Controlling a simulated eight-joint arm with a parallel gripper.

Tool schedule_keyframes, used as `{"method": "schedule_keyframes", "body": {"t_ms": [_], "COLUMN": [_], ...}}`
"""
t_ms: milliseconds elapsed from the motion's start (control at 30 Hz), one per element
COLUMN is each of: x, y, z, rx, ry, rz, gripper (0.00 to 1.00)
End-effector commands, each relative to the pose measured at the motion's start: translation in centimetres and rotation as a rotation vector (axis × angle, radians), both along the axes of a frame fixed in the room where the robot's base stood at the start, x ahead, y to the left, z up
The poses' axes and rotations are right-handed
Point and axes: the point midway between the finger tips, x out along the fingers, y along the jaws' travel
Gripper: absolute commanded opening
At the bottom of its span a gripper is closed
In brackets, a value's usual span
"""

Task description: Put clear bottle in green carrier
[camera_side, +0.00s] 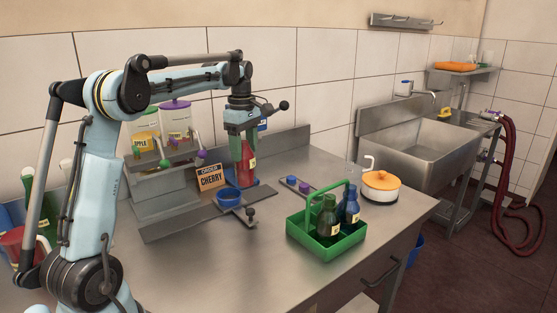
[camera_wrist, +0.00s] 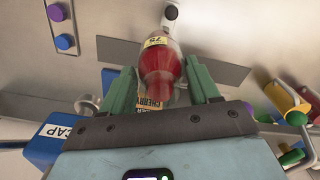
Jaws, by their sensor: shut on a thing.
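The clear bottle, filled with red liquid (camera_side: 247,167), is upright between the fingers of my gripper (camera_side: 241,140), which is shut on it. The green carrier (camera_side: 318,250) stands on the counter to the right and nearer the camera, apart from my gripper. A dark green bottle (camera_side: 326,216) and a blue bottle (camera_side: 349,209) stand in it. Whether the held bottle touches the counter is unclear.
Dispensers (camera_side: 176,124) stand behind left. Loose caps (camera_side: 304,187) and a white pot with orange lid (camera_side: 380,181) are near the carrier. The front counter is clear.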

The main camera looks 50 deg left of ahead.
Motion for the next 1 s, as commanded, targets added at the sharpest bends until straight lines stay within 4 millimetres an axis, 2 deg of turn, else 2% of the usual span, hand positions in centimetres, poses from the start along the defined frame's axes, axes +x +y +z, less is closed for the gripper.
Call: {"method": "schedule_keyframes", "body": {"t_ms": [100, 300, 1000], "x": [0.2, 0.5, 0.5], "y": [-1.6, -2.8, -3.0], "z": [1.0, 2.2, 7.2], "rx": [0.000, 0.000, 0.000], "ry": [0.000, 0.000, 0.000], "rz": [-0.002, 0.000, 0.001], "gripper": [0.00, 0.00, 0.00]}}
